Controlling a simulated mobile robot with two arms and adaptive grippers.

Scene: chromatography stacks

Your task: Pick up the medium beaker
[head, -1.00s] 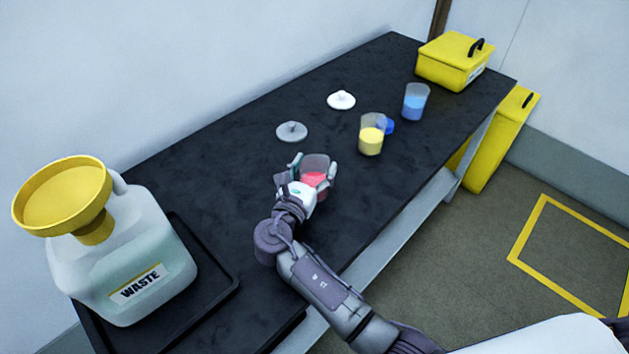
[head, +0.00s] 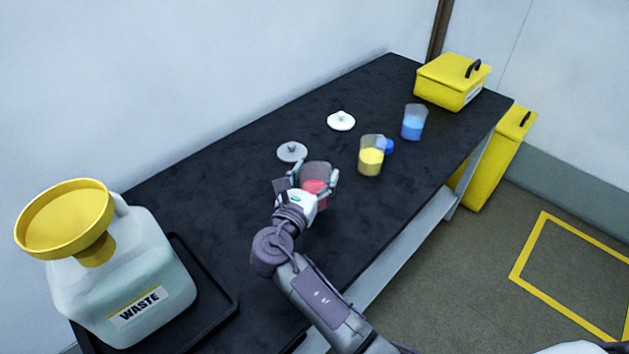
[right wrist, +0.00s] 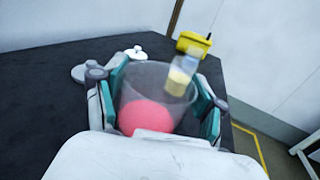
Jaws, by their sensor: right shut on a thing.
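A clear beaker with red liquid (head: 316,184) is between the fingers of my right gripper (head: 313,176). The gripper is shut on its sides, and the beaker looks roughly upright, seemingly just above the table. In the right wrist view the beaker (right wrist: 146,100) sits between the green finger pads. A beaker with yellow liquid (head: 371,158) and a beaker with blue liquid (head: 413,124) stand farther along the table. I cannot tell by size alone which is the medium one. My left gripper is not in view.
A waste jug (head: 150,275) with a yellow funnel (head: 65,218) stands on a black tray (head: 222,302). A yellow box (head: 448,84) is at the far end.

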